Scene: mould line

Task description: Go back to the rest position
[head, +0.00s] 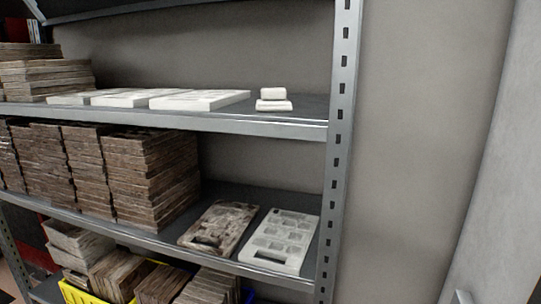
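Neither of my grippers shows in the head view. A grey metal shelf rack (345,130) fills the left and middle of the view. On the middle shelf (225,262) a brown mould plate (218,228) lies flat beside a white mould plate (281,240) with square recesses.
Stacks of brown plates (150,180) stand on the middle shelf at the left. More plates (45,78) are stacked at the upper left. A yellow crate (75,292) sits at the bottom left. A bare grey wall (430,130) lies right of the rack.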

